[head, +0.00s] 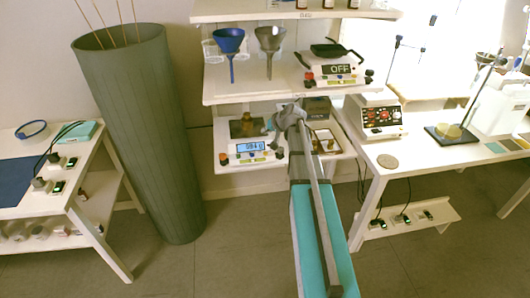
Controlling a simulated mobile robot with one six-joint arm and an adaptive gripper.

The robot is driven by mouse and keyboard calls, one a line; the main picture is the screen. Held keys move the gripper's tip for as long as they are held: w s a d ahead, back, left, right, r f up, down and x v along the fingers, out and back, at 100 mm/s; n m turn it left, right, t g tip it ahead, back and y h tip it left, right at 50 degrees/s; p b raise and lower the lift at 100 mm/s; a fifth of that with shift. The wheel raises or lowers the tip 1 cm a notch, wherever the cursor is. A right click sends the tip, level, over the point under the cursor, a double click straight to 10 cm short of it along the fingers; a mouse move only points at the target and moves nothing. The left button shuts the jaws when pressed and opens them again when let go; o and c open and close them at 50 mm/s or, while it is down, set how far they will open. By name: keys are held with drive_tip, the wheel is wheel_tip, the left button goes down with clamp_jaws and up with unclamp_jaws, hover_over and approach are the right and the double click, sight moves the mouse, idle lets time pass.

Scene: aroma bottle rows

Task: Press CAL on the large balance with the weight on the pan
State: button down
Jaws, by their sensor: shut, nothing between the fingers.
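A white balance (256,157) with a lit blue display (250,147) stands on the lower shelf. Its digits are too small to read surely. Small red, green and dark buttons or knobs sit along its front; I cannot read which is CAL. A brown, brass-like weight (243,127) appears to rest on the dark pan behind the display. My gripper (270,126) is shut and empty, just right of the weight, above the balance's right side. Whether it touches the balance is unclear. My arm hides part of the shelf to the right.
Another white device (322,75) reading OFF stands on the shelf above, close over my arm. Blue (229,40) and grey (270,39) funnels hang there. A small framed tray (324,140) lies right of my arm. A tall green bin (139,140) stands left; a hotplate-like device (379,116) stands right.

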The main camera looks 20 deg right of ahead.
drive_tip(key=shift+f, duration=0.15)
drive_tip(key=b, duration=0.9)
approach(261, 152)
drive_tip(key=x, duration=0.5)
drive_tip(key=shift+w+a+r, duration=0.15)
drive_tip(key=shift+w+r, duration=0.2)
drive_tip(key=shift+w, duration=0.1)
drive_tip(key=shift+f+b, duration=0.7)
drive_tip(key=shift+f, duration=0.1)
idle(1.7)
drive_tip(key=shift+r, duration=0.1)
idle(0.3)
drive_tip(key=shift+r+p, duration=0.7)
drive_tip(key=shift+p, duration=0.15)
drive_tip(key=shift+r+p, duration=2.5)
